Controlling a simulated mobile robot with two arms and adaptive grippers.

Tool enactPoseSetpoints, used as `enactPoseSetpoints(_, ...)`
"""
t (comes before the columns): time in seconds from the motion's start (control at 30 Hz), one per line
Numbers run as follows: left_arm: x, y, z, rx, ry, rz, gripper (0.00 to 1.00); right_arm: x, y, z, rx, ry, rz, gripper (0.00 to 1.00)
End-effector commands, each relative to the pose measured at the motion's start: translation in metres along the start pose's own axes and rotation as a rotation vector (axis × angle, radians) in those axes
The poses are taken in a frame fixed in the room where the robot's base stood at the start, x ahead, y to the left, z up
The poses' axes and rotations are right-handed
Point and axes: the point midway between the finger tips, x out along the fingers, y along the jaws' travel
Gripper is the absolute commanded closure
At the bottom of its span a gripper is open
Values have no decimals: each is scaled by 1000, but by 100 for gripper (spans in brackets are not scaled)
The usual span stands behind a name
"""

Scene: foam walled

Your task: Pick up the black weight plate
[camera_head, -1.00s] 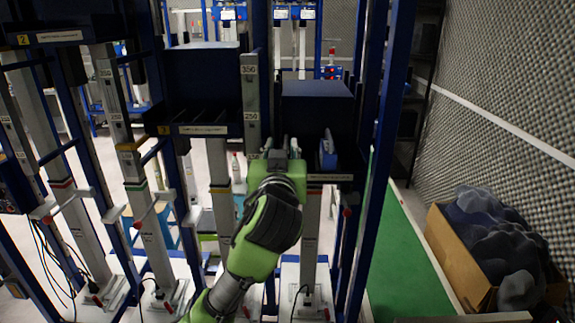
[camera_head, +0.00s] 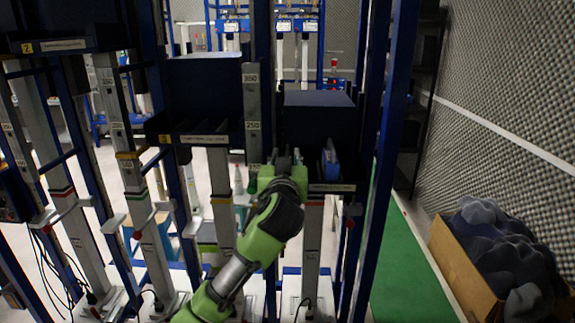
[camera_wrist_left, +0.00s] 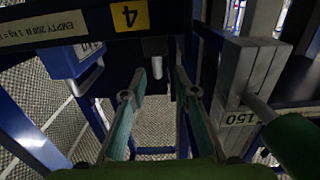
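I cannot single out the black weight plate with certainty. Dark, blocky shapes sit in the rack's bays, including a large dark block (camera_head: 318,118) in the right bay. My left gripper (camera_head: 286,157) is at the front left edge of that bay, beside the grey post. In the left wrist view the two teal fingers of the left gripper (camera_wrist_left: 161,80) stand apart, with nothing visibly held between them. A short grey cylinder (camera_wrist_left: 155,47) hangs under a dark surface just beyond the fingertips. My right gripper is in neither view.
A grey post marked 250 and 350 (camera_head: 252,110) stands left of the gripper. A blue object (camera_head: 330,158) sits in the right bay. Blue uprights (camera_head: 375,190) bound the rack. A cardboard box of dark foam (camera_head: 465,270) stands right, past a clear green floor strip (camera_head: 405,265).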

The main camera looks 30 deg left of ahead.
Motion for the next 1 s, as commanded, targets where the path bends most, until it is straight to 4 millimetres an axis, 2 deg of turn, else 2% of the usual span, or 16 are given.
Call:
enactPoseSetpoints(0.17,12,0,-2,3,-1,-1,72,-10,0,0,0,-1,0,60)
enactPoseSetpoints(0.33,34,2,0,6,-1,-2,72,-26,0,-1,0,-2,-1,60)
enactPoseSetpoints(0.5,50,2,2,2,0,-2,72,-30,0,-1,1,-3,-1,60)
enactPoseSetpoints(0.8,53,2,4,1,0,0,72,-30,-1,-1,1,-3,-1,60)
enactPoseSetpoints(0.87,53,2,4,1,0,0,85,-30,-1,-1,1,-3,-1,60)
enactPoseSetpoints(0.9,53,2,4,1,0,0,96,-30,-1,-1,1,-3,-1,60)
enactPoseSetpoints(0.93,53,2,4,1,0,0,100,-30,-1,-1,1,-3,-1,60)
enactPoseSetpoints(1.0,53,2,4,1,0,0,100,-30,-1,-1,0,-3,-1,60)
